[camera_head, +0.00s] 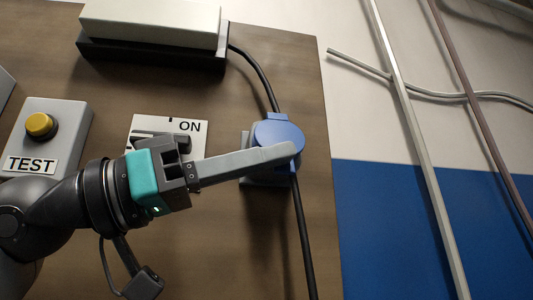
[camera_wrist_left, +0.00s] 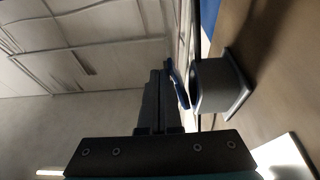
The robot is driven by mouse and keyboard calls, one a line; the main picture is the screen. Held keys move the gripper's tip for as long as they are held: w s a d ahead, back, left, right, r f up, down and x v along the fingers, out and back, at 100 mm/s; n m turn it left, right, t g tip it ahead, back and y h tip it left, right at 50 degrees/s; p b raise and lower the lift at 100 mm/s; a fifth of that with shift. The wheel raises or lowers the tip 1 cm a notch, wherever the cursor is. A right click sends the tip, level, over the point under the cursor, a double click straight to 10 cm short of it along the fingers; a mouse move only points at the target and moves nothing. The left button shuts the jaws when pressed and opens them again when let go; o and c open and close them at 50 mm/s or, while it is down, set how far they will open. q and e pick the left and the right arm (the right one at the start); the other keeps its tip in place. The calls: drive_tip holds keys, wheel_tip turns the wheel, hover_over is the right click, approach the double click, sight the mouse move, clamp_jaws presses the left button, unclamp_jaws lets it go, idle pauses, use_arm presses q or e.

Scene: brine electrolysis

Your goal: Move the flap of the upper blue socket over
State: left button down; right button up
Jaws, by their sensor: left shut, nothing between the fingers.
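A blue socket (camera_head: 278,131) with a round blue flap and a grey base is mounted near the right edge of the brown board. Only one blue socket shows. My left gripper (camera_head: 291,152) is shut and empty, and its fingers reach across the front of the flap, hiding its lower part. In the left wrist view the shut fingers (camera_wrist_left: 159,78) are beside the thin blue edge of the flap (camera_wrist_left: 179,86), which stands at the mouth of the grey socket body (camera_wrist_left: 215,85). I cannot tell whether fingers and flap touch. My right gripper is not in view.
The brown board (camera_head: 235,250) carries a yellow TEST button (camera_head: 40,125), an ON switch plate (camera_head: 195,128) behind my gripper and a pale box (camera_head: 150,22) above. Black cables run above and below the socket. Pipes (camera_head: 415,140) cross the white and blue wall at right.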

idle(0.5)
use_arm(q)
drive_tip(key=b+v, duration=0.4)
drive_tip(key=v, duration=1.1)
drive_tip(key=shift+a, duration=0.1)
